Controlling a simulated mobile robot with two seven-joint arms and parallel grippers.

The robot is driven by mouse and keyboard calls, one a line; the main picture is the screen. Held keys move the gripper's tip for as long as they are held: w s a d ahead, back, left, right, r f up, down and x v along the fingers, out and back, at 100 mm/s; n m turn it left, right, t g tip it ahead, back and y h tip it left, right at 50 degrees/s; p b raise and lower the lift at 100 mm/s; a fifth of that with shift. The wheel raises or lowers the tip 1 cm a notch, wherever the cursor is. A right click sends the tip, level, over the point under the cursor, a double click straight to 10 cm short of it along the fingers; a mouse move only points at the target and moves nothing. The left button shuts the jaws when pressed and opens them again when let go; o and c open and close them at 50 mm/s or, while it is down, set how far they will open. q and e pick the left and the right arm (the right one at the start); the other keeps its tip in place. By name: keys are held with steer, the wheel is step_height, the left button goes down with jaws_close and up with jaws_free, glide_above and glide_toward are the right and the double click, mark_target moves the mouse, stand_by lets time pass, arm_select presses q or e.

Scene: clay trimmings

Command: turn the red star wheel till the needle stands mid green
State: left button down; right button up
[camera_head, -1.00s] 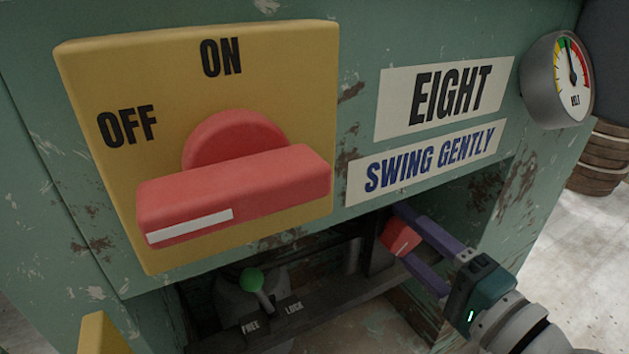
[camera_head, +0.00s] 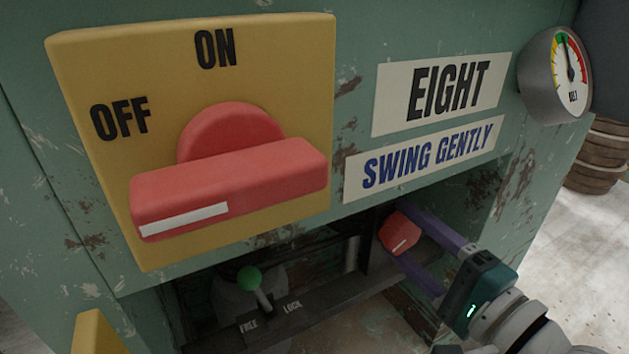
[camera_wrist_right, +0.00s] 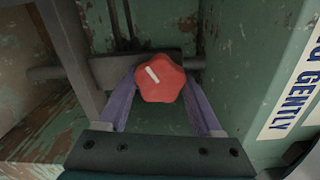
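The red star wheel (camera_head: 399,232) sits in the recess under the signs, with a white mark on its face. It also shows in the right wrist view (camera_wrist_right: 160,78). My right gripper (camera_head: 404,236) has its two purple fingers on opposite sides of the wheel, seemingly closed against it. In the wrist view the fingertips (camera_wrist_right: 160,86) reach the wheel's left and right edges. The round gauge (camera_head: 571,72) at the upper right has its needle pointing up and slightly left, at the green band; its exact place in the green is hard to tell. My left gripper is out of view.
A large red switch handle (camera_head: 235,185) on a yellow plate (camera_head: 80,75) fills the left. A green-knobbed lever (camera_head: 250,279) stands by FREE and LOCK labels below. The signs (camera_head: 440,92) hang above the recess. The recess walls are close around my right gripper.

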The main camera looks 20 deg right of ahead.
steer(key=o, duration=0.4)
steer(key=shift+o, duration=0.2)
steer(key=shift+s, duration=0.35)
steer(key=s+p, duration=0.2)
steer(key=s, duration=0.7)
steer(key=shift+s+d+p, duration=0.15)
steer(key=shift+d+p, duration=0.15)
steer(key=shift+d, duration=0.1)
